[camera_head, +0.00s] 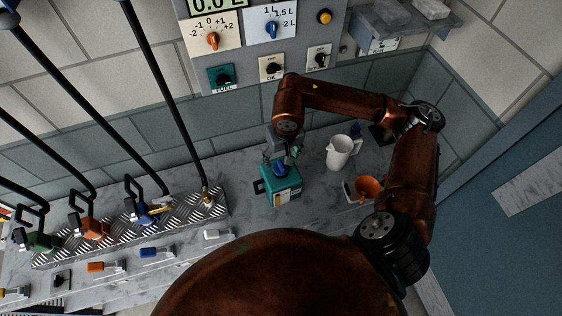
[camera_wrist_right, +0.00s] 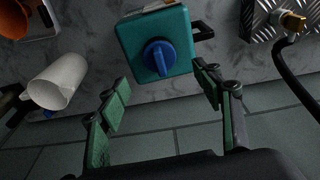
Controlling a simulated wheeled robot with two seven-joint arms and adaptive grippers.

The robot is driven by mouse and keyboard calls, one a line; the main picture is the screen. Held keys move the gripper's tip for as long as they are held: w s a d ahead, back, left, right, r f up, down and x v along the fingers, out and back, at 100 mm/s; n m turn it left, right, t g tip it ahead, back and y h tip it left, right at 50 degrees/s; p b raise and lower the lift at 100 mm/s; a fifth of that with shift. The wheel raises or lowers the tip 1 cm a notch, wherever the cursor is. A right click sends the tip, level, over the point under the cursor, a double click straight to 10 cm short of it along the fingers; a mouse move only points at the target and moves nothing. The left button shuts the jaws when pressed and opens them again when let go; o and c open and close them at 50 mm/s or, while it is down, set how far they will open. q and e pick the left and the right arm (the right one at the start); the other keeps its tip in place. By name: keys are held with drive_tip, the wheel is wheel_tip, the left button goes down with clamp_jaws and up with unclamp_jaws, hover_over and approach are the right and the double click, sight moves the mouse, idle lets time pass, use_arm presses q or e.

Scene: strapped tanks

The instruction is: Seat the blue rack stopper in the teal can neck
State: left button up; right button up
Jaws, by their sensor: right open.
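The teal can (camera_head: 283,187) stands on the grey counter below the control panel. The blue stopper (camera_head: 281,169) sits on top of the can, at its neck; how deep it sits I cannot tell. In the right wrist view the stopper (camera_wrist_right: 159,57) shows from above with a raised grip bar, on the teal can (camera_wrist_right: 127,38). My right gripper (camera_head: 284,151) is just above the stopper, and its open fingers (camera_wrist_right: 163,92) stand apart with nothing between them. My left gripper is not in view.
A white jug (camera_head: 342,152) and an orange funnel (camera_head: 368,187) stand to the right of the can. A metal tread-plate rack (camera_head: 180,215) with hose nozzles lies to the left. The control panel (camera_head: 262,45) is on the wall behind.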

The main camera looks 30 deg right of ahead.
sight(283, 169)
drive_tip(key=r, duration=0.5)
drive_tip(key=shift+s+a+r, duration=0.1)
drive_tip(key=shift+s+r, duration=0.1)
drive_tip(key=shift+s, duration=0.2)
drive_tip(key=shift+f, duration=0.1)
